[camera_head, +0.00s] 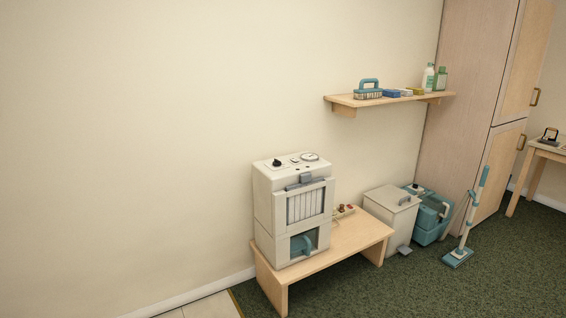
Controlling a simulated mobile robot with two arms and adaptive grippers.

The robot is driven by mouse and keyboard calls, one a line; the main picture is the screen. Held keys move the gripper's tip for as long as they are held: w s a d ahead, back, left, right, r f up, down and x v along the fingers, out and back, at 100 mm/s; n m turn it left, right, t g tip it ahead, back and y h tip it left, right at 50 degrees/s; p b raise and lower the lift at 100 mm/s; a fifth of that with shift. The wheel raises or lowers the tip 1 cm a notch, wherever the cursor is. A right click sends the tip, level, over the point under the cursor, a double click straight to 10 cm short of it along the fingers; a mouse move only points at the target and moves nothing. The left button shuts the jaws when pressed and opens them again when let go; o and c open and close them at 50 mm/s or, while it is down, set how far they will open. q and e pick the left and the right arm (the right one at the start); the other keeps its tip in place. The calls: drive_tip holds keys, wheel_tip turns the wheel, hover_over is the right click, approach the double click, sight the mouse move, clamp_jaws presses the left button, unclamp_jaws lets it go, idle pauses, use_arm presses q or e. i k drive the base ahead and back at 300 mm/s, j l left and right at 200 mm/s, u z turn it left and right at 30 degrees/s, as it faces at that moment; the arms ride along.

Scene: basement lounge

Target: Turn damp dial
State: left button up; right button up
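A white dehumidifier (292,208) stands upright on a low wooden bench. On its top, toward the left, is a small black dial (277,162). A round white gauge-like disc (309,157) sits to the right of the dial. The dial's markings are too small to read. The front has a slatted grille (305,204) and, below it, an opening with a teal part inside (302,244). Neither of my grippers is in view.
The wooden bench (358,238) also bears a small item with red parts (343,211). A white bin (391,215), a teal bucket (430,217) and a mop (472,217) stand to the right. A wall shelf (345,104) holds a brush and bottles. Carpet in front is clear.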

sight(277, 163)
drive_tip(key=i+l, duration=0.1)
drive_tip(key=l, duration=0.2)
drive_tip(key=i+l, duration=0.15)
drive_tip(key=l, duration=0.2)
drive_tip(key=i+l, duration=0.1)
drive_tip(key=l, duration=0.2)
drive_tip(key=i+l+u, duration=0.1)
drive_tip(key=l, duration=0.25)
drive_tip(key=i+l, duration=0.3)
drive_tip(key=i+l+u, duration=0.15)
drive_tip(key=i+l, duration=0.15)
drive_tip(key=l, duration=0.2)
drive_tip(key=i+l, duration=0.3)
drive_tip(key=l, duration=0.15)
drive_tip(key=u, duration=0.05)
